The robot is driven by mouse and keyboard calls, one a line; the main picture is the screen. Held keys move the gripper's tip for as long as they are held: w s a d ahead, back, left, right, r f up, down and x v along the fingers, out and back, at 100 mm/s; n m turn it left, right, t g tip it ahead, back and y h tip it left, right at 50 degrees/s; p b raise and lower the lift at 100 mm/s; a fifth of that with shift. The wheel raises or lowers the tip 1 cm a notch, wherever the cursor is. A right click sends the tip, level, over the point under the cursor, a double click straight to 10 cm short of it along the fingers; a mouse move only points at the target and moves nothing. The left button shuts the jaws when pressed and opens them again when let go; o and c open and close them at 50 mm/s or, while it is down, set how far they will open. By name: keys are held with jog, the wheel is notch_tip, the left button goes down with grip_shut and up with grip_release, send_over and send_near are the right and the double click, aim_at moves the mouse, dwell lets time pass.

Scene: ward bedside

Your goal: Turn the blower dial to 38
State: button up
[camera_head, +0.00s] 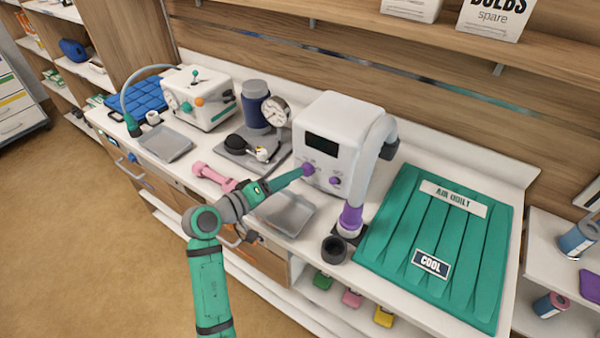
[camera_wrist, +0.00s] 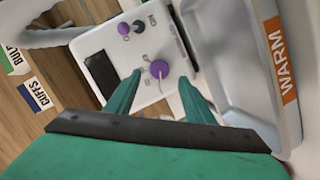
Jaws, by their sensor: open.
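The white blower unit (camera_head: 338,120) stands on the counter with a dark, blank display (camera_head: 322,143). Its larger purple dial (camera_head: 308,169) is on the front panel, with a smaller purple knob (camera_head: 336,181) to the right. In the wrist view the large dial (camera_wrist: 159,69) has a pale pointer line and small marks around it, too small to read. The smaller knob (camera_wrist: 124,28) is above it. My gripper (camera_wrist: 158,82) is open, its green fingers on either side of the dial; contact cannot be told. In the head view my gripper (camera_head: 302,172) covers part of the dial.
A metal tray (camera_head: 283,228) lies below the arm; its edge reads WARM in the wrist view (camera_wrist: 283,65). A grey hose (camera_head: 362,170) runs down the blower's right side. A green air quilt (camera_head: 400,240) marked COOL lies right. A pink dumbbell (camera_head: 208,176) and gauge (camera_head: 275,112) are left.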

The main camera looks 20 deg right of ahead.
aim_at(307, 170)
jog(key=shift+x, duration=2.6)
jog(key=c, duration=1.1)
